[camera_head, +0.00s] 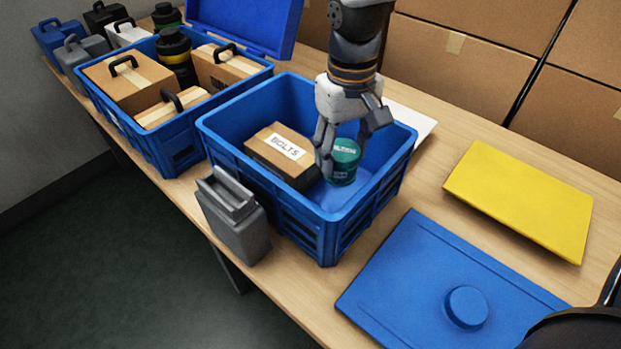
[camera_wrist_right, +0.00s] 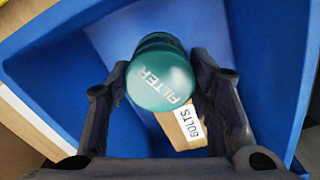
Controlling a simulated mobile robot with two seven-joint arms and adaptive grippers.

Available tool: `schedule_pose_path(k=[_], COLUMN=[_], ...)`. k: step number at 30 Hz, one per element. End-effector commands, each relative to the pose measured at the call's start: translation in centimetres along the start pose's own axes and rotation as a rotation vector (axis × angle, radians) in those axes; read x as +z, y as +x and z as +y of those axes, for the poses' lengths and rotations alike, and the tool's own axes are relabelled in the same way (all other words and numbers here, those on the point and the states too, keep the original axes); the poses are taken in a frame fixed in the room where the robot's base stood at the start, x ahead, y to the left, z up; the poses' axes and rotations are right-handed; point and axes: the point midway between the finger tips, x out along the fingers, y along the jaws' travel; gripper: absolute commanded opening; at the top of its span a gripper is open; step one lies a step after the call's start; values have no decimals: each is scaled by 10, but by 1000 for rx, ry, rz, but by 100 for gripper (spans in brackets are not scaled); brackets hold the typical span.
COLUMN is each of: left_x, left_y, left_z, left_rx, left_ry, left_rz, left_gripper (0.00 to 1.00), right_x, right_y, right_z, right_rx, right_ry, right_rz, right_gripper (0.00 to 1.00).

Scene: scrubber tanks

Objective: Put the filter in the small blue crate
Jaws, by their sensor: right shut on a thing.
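The filter is a teal cylinder (camera_head: 344,162) with white lettering. It is inside the small blue crate (camera_head: 225,150), beside a brown box labelled BOLTS (camera_head: 282,155). My right gripper (camera_head: 346,155) reaches down into the crate and is shut on the filter. In the right wrist view the filter (camera_wrist_right: 160,75) sits between the two fingers, its FILTER label facing the camera. I cannot tell whether it touches the crate floor. The BOLTS box (camera_wrist_right: 182,127) shows partly behind it. My left gripper is not in view.
A larger blue crate (camera_head: 160,133) with boxes and a dark canister stands to the left. A grey jerrycan (camera_head: 233,215) stands against the small crate's front. A blue lid (camera_head: 420,270) and a yellow panel (camera_head: 525,198) lie to the right. Cardboard boxes (camera_head: 455,70) line the back.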

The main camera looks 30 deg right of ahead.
Motion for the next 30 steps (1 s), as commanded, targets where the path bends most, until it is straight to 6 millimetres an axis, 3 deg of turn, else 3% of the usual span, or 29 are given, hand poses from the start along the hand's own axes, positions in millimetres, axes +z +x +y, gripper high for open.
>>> schedule_pose_path(k=[1, 3, 13, 23, 24, 26, 27, 30], left_x=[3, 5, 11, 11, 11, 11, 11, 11], left_y=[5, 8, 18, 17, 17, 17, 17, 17], left_z=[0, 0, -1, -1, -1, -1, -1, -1], left_rx=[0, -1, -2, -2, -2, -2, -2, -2], left_ry=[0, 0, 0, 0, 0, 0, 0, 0], left_rz=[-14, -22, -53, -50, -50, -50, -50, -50], left_gripper=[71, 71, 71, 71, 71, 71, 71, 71], right_x=[2, 2, 2, 0, 0, 0, 0, 0], right_y=[18, 33, 82, 85, 86, 85, 85, 85], right_z=[0, 0, 0, 0, 0, 0, 0, 0], right_rx=[0, 0, 0, 0, 0, 0, 0, 0], right_ry=[1, 1, 0, 0, 0, 0, 0, 0], right_rz=[-13, -9, -5, 2, 3, 3, 3, 3], right_gripper=[22, 22, 22, 22, 50, 63, 68, 68])
